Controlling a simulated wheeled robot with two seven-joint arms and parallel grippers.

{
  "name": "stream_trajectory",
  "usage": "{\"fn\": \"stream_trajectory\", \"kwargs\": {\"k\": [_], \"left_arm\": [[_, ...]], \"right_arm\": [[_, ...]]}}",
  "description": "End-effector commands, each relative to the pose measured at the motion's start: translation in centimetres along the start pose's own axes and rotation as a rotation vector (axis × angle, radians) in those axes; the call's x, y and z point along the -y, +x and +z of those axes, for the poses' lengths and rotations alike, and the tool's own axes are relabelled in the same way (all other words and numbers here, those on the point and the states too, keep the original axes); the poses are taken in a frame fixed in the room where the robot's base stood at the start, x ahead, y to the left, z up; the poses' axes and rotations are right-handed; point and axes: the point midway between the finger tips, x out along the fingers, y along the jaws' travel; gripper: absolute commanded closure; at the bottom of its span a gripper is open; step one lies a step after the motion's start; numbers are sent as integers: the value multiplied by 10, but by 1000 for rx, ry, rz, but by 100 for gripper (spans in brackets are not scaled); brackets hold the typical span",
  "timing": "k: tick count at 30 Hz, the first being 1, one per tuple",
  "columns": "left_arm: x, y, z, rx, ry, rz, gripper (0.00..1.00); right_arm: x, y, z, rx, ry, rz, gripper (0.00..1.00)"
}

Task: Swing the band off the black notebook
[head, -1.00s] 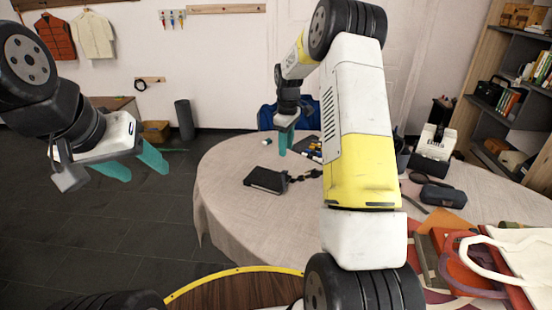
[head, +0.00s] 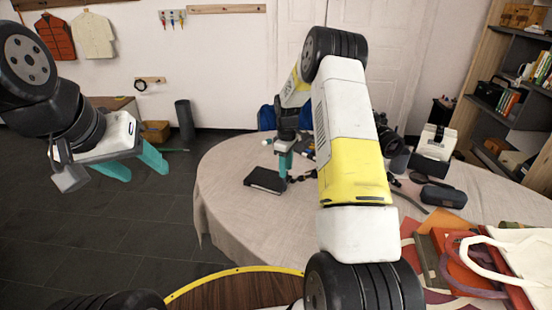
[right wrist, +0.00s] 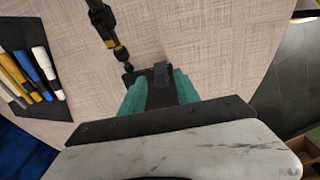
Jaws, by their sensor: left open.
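The black notebook (head: 265,180) lies on the round cloth-covered table in the head view. A dark jointed band (head: 296,179) lies at its right edge; in the right wrist view the band (right wrist: 107,30) shows yellow pieces and reaches down to a dark shape between my fingers, which I take to be the notebook. My right gripper (head: 284,165) points down at the notebook's right edge, beside the band's near end. In the right wrist view its teal fingers (right wrist: 161,88) stand apart around the dark shape; contact is unclear. My left gripper (head: 138,165) is open and empty, left of the table.
Behind the notebook lies a dark mat with pens (right wrist: 35,75). A black camera (head: 388,138), a dark case (head: 443,195) and a white-and-black device (head: 435,143) stand to the right. Bags and folders (head: 450,250) fill the front right. The table (head: 235,215) is clear in front of the notebook.

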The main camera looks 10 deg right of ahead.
Motion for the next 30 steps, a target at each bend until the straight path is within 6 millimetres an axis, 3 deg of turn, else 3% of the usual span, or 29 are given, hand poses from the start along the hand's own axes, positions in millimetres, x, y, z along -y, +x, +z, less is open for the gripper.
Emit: {"fn": "stream_trajectory", "kwargs": {"k": [2, 6, 14, 21, 22, 24, 30], "left_arm": [[0, 0, 0, 0, 0, 0, 44], [0, 0, 0, 0, 0, 0, 44], [0, 0, 0, 0, 0, 0, 44], [0, 0, 0, 0, 0, 0, 44], [0, 0, 0, 0, 0, 0, 44], [0, 0, 0, 0, 0, 0, 44], [0, 0, 0, 0, 0, 0, 44]], "right_arm": [[0, 0, 0, 0, 0, 0, 66], [0, 0, 0, 0, 0, 0, 93], [0, 0, 7, -45, 5, -4, 94], [0, 9, 41, -124, 4, -2, 94], [0, 10, 44, -124, 3, -2, 100], [1, 14, 51, -124, 2, -3, 100], [1, 16, 54, -123, 0, -2, 100]]}}
